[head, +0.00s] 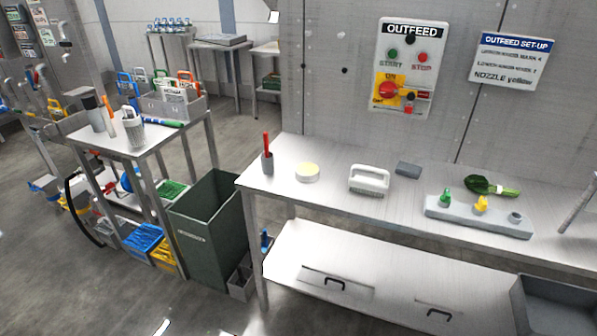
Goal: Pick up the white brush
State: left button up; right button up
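A white brush (369,181) with a loop handle on top sits on the steel table (330,210), near the middle of its left half. It rests flat with its handle up, and nothing touches it. A second pale, handled item (132,130), possibly also a brush, stands on the smaller table at the left. Neither of my grippers shows in the head view.
A round cream-coloured item (307,172) and a dark cup with a red handle (267,158) stand left of the brush. A grey block (408,169) lies to its right. A green bin (207,230) stands left.

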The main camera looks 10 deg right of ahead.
aim_at(368, 185)
jog(key=u, duration=0.4)
jog(key=i, duration=0.75)
jog(key=z, duration=0.5)
jog(key=i, duration=0.65)
jog(key=z, duration=0.65)
